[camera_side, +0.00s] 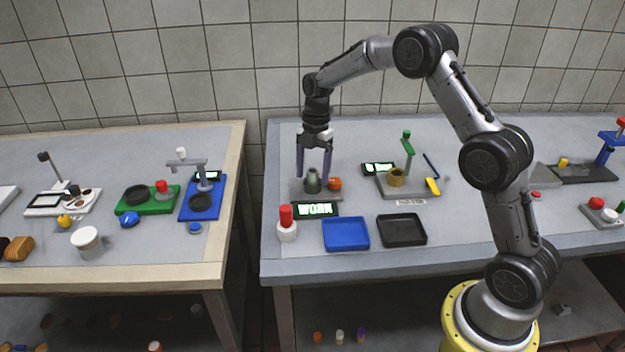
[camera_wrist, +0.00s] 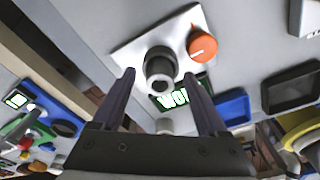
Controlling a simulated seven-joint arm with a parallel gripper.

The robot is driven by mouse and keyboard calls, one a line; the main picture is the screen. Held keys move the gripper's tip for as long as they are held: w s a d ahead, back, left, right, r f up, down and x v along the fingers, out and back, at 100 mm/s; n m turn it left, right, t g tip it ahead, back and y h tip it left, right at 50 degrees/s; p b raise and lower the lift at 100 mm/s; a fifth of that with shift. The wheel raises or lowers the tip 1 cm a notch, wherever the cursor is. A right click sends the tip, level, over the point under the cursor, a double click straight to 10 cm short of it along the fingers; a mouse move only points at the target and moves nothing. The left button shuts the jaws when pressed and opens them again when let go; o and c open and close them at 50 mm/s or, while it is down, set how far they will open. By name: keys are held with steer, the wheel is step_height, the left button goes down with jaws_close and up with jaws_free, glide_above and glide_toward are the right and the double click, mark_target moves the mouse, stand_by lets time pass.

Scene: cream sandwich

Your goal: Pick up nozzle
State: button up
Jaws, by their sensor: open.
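A dark grey hollow stepped piece, which looks like the nozzle (camera_side: 312,182), stands upright on a light plate (camera_side: 297,188) on the right-hand table. In the wrist view the nozzle (camera_wrist: 159,64) shows its round opening near the top centre. My gripper (camera_side: 313,174) is open, pointing down above the plate, with one finger to each side of the nozzle's upper part. In the wrist view the fingertips of my gripper (camera_wrist: 158,73) flank the nozzle, with a visible gap on both sides. I cannot tell exactly how far down the fingers reach.
An orange knob (camera_side: 335,184) sits on the plate just right of the nozzle. A lit WORK sign (camera_side: 315,209), a red-topped white bottle (camera_side: 287,225), a blue tray (camera_side: 346,247) and a black tray (camera_side: 401,243) are in front. A green-handled stand (camera_side: 408,147) is to the right.

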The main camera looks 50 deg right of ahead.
steer(key=shift+c, duration=0.2)
jaws_close()
steer(key=shift+r, duration=0.15)
